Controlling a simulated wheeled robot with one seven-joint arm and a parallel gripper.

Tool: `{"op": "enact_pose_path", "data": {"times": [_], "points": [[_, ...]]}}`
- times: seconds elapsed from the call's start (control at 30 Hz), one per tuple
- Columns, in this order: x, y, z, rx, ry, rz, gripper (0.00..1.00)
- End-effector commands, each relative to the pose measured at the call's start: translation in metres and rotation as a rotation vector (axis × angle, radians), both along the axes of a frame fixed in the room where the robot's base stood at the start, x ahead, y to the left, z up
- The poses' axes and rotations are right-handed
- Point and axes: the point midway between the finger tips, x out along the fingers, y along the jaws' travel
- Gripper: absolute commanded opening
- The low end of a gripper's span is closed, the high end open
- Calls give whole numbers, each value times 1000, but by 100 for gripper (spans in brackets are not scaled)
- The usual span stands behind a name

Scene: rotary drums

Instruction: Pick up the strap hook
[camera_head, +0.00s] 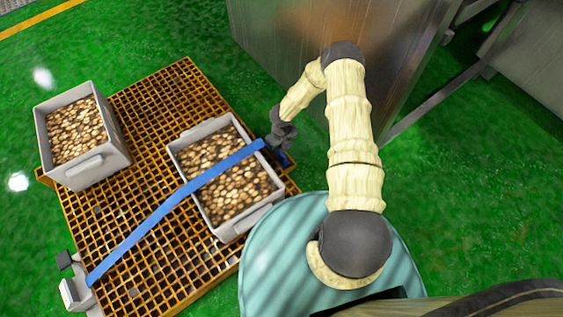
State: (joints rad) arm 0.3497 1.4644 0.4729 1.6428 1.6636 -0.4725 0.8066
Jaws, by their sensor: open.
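A blue strap (175,198) runs slantwise from the lower left of an orange grated platform up across a grey crate. The hook at its upper right end is hard to make out; a dark blue piece (283,158) shows there, partly hidden by my gripper. My gripper (275,146) is at that end of the strap, beside the crate's right rim. It is open, and its fingers are small and dark here. I cannot tell whether they touch the strap or the hook.
Two grey crates full of round brownish pieces, one at left (118,163) and one under the strap (243,226), stand on the orange grating (150,100). A metal cabinet (280,50) stands behind my arm. Green floor is clear at right.

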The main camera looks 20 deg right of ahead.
Motion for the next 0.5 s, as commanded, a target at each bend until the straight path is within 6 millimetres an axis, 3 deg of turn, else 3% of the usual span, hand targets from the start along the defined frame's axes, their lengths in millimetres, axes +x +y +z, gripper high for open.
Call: {"op": "enact_pose_path", "data": {"times": [0.03,0.1,0.5], "points": [[0,0,-12,0,0,0,42],[0,0,-18,1,0,0,42],[0,0,-20,0,0,0,42]]}}
